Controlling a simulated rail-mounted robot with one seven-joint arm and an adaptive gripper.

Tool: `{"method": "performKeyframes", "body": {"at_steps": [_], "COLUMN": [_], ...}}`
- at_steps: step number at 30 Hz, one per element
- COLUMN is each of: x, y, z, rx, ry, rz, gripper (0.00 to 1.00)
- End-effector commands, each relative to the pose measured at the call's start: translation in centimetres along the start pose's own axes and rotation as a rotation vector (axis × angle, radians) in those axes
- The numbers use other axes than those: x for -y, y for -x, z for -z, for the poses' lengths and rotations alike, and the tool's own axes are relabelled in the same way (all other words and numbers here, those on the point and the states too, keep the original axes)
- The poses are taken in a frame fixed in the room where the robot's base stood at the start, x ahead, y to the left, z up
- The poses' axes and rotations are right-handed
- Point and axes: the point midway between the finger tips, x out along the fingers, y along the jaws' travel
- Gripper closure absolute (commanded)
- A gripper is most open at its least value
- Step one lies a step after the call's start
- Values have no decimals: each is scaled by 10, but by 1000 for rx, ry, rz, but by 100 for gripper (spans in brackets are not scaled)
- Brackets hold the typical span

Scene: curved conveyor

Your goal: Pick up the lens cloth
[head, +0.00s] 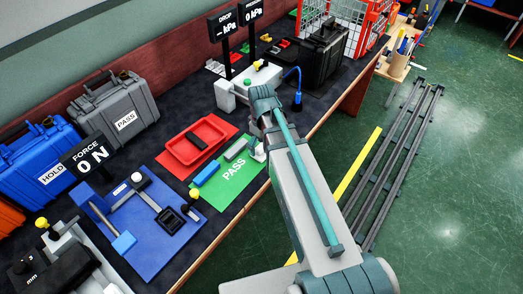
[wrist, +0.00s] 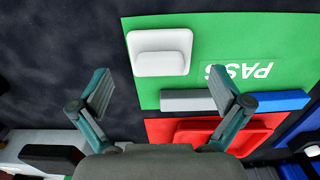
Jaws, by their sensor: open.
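A white, rounded-square item with a raised ridge, which looks like the lens cloth (wrist: 160,62), lies on the green PASS mat (wrist: 210,30) near its edge in the wrist view. In the head view a whitish shape at that corner of the mat is partly behind my arm, too small to tell clearly. My gripper (wrist: 160,84) is open and empty above the table. Its two fingers are spread wide, with the white item ahead between their lines and apart from them. In the head view my gripper is hidden or not clear behind my arm.
A grey block (head: 236,149) and a blue block (head: 206,174) lie on the mat. A red tray (head: 182,152) with a dark item stands beside it. A blue force fixture (head: 140,225), cases (head: 116,107) and a gauge unit (head: 248,87) stand around. Dark table surface beside the mat is clear.

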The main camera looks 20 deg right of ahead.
Motion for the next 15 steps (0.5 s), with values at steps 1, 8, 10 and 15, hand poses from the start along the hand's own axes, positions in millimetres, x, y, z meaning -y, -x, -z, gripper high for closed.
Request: {"method": "performKeyframes", "body": {"at_steps": [1, 8, 10, 15], "x": [2, 1, 1, 1], "y": [-4, -23, -24, -25], "z": [-1, 0, 0, 0], "rx": [2, 0, 0, 0], "ry": [0, 0, 0, 0], "rz": [2, 0, 0, 0], "gripper": [0, 0, 0, 0]}}
